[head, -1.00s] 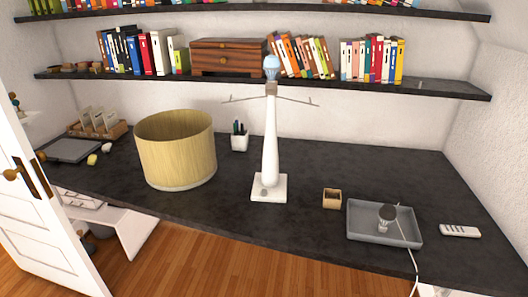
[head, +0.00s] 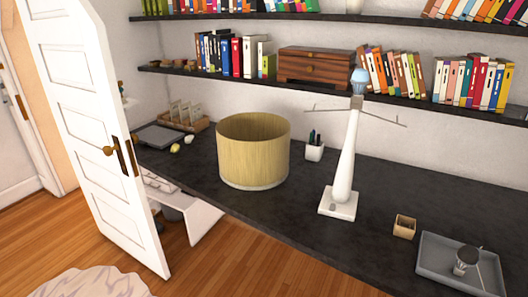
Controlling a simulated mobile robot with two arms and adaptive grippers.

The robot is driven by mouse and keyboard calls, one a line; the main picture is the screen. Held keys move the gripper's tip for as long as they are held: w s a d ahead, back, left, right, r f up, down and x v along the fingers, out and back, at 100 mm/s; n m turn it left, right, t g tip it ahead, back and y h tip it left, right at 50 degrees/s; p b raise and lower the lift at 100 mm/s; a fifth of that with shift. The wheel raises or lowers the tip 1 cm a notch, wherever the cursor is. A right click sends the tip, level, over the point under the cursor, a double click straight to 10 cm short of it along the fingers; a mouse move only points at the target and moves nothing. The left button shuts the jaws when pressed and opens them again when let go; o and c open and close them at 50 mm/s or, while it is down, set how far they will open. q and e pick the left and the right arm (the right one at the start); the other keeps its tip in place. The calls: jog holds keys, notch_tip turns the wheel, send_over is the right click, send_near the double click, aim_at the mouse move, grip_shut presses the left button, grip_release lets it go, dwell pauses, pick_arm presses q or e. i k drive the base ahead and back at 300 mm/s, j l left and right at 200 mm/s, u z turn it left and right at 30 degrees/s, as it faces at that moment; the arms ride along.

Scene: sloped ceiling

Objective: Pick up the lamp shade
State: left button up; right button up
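The lamp shade (head: 254,160) is a yellow-tan open drum with a pale lower rim. It stands upright on the dark desk, left of the lamp stand. The white lamp stand (head: 346,165) has a square base, a bluish bulb (head: 359,80) on top and thin wire arms reaching out to both sides. The shade is off the stand and apart from it. Neither of my grippers is in view.
An open white door (head: 80,120) stands at the left. Shelves with books hang above.

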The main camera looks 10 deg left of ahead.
aim_at(253, 147)
jog(key=i+j+z, duration=0.45)
jog(key=j, duration=0.35)
jog(key=i+j+z, duration=0.25)
jog(key=i+j, duration=0.1)
jog(key=j, duration=0.1)
